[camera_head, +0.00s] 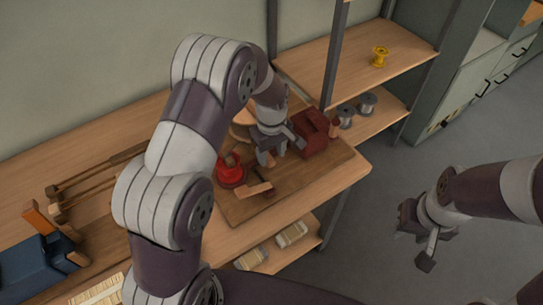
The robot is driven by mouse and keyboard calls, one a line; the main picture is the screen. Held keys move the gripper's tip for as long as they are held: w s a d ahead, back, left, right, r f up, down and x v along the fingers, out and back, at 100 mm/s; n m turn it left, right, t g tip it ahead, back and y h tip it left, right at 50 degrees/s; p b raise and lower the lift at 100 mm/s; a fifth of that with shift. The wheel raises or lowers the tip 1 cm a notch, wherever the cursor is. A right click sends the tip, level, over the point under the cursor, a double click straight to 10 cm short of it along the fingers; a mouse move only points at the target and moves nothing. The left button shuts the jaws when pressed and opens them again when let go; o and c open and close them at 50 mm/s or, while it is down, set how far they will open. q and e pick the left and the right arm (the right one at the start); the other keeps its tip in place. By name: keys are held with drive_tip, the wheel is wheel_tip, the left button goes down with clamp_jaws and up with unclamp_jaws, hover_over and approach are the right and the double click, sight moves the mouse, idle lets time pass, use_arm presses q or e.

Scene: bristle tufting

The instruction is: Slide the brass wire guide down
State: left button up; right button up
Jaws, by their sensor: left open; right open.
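My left gripper (279,153) is over the wooden board (318,172) on the workbench, between a red round object (230,172) and a dark red block (311,133). Its fingers point down and are apart. I cannot make out the brass wire guide; it may be hidden behind my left arm or gripper, or be too small to tell. My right gripper (418,240) is open and empty, out over the grey floor, to the right of the bench and apart from everything.
A small wooden piece with a dark part (257,190) lies at the board's front. Grey wire spools (367,104) stand on the lower shelf at the back right, a yellow spool (380,57) above. A blue tool (38,262) sits far left. Shelf posts rise behind the board.

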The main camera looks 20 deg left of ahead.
sight(271, 161)
use_arm(q)
drive_tip(key=shift+f, duration=1.15)
clamp_jaws()
drive_tip(key=shift+f+b, duration=0.75)
drive_tip(key=shift+f, duration=0.9)
drive_tip(key=shift+s, duration=0.15)
drive_tip(key=shift+c, duration=1.2)
unclamp_jaws()
drive_tip(key=shift+o, duration=1.2)
drive_tip(key=shift+r, duration=0.1)
